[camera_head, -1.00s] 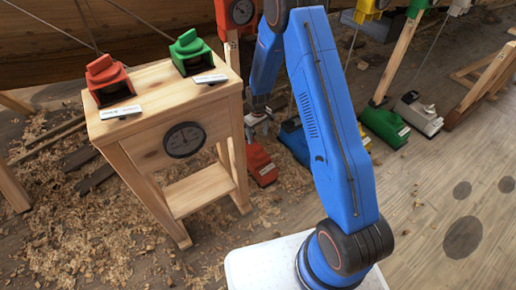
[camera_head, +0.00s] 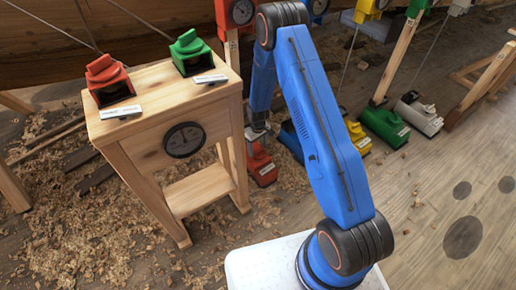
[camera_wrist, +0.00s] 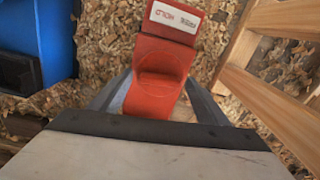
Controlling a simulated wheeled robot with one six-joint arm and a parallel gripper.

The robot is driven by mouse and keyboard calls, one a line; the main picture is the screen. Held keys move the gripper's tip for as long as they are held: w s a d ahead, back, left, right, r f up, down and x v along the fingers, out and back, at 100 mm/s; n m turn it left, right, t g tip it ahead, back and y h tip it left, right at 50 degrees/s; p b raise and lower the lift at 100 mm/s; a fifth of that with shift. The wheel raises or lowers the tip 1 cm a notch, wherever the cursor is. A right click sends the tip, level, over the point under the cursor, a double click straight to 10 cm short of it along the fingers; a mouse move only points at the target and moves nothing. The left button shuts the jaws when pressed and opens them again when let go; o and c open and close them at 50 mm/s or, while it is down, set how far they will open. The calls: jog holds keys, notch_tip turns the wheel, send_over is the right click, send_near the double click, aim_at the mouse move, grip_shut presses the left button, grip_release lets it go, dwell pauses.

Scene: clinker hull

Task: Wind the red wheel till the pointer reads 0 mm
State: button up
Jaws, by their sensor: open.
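A red unit (camera_head: 262,166) with a pale label stands on the floor at the foot of a red post. It fills the top middle of the wrist view as a red body (camera_wrist: 168,50) with a round outline on its upper face; I cannot tell if this is the wheel. My gripper (camera_head: 256,132) is just above it, jaws open. In the wrist view my gripper (camera_wrist: 160,82) has one finger on each side of the red body; contact is unclear. A round dial (camera_head: 240,12) sits on the red post; its reading is too small to tell.
A wooden stand (camera_head: 150,95) at left carries a red block (camera_head: 107,78), a green block (camera_head: 190,50) and a front dial (camera_head: 184,139). Blue, yellow, green and white floor units line the hull to the right. The plank floor at right is open.

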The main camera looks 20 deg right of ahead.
jog(key=shift+c, duration=0.6)
jog(key=c, duration=0.9)
jog(key=shift+m, duration=0.4)
jog(key=m, duration=0.4)
jog(key=shift+m, duration=0.4)
jog(key=m, duration=0.5)
jog(key=shift+m, duration=0.3)
